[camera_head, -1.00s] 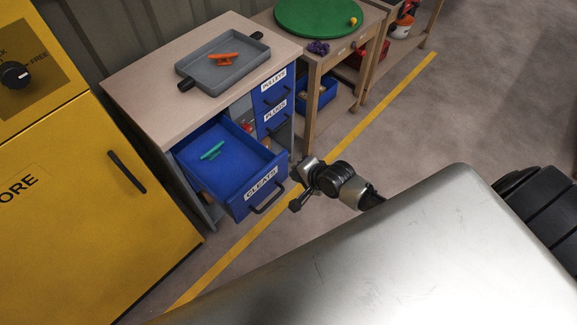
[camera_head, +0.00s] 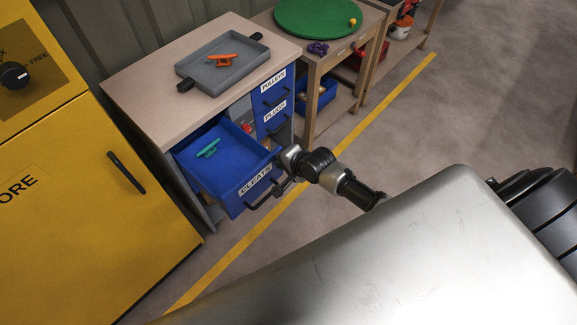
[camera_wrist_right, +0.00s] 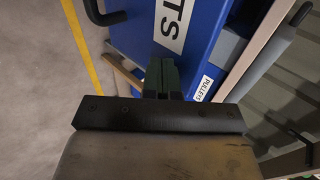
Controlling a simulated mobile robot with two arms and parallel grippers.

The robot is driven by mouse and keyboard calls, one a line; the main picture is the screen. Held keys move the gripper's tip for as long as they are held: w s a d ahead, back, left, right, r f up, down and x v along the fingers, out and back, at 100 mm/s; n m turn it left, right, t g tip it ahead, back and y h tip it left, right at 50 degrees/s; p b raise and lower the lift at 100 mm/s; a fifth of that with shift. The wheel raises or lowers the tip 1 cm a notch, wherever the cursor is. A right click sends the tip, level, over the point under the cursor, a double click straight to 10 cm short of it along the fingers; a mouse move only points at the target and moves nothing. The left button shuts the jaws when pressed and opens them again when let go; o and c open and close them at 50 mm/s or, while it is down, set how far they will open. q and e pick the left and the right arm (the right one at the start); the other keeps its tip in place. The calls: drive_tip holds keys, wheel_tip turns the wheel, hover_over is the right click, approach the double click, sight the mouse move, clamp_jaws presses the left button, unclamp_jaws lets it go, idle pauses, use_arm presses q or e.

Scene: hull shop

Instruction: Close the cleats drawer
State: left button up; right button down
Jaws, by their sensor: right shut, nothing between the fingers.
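The blue cleats drawer (camera_head: 234,203) stands pulled out of the wooden-topped cabinet, with its CLEATS label and dark bar handle (camera_head: 258,203) at the front. A teal cleat (camera_head: 208,149) lies inside it. My right gripper (camera_head: 278,183) is shut and empty at the right end of the drawer front, by the handle. In the right wrist view the shut fingers (camera_wrist_right: 163,75) point at the blue drawer front (camera_wrist_right: 205,35), beside the end of the label. Whether they touch it I cannot tell. My left gripper is not in view.
The PULLEYS drawer (camera_head: 271,91) and PLUGS drawer (camera_head: 272,121) are shut. A grey tray (camera_head: 212,79) with an orange cleat sits on the cabinet top. A yellow cabinet (camera_head: 90,220) stands at the left, a wooden bench (camera_head: 313,85) at the right. Floor in front is open.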

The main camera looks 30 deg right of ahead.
drive_tip(key=b, duration=0.4)
approach(256, 143)
drive_tip(key=w+a+f, duration=0.2)
drive_tip(key=w+a, duration=0.1)
drive_tip(key=shift+w+a, duration=0.3)
drive_tip(key=w+a+b, duration=0.3)
drive_tip(key=w+b, duration=0.2)
drive_tip(key=w, duration=0.4)
drive_tip(key=shift+w+a+r+b, duration=0.2)
drive_tip(key=shift+w+b, duration=0.1)
drive_tip(key=shift+b, duration=0.1)
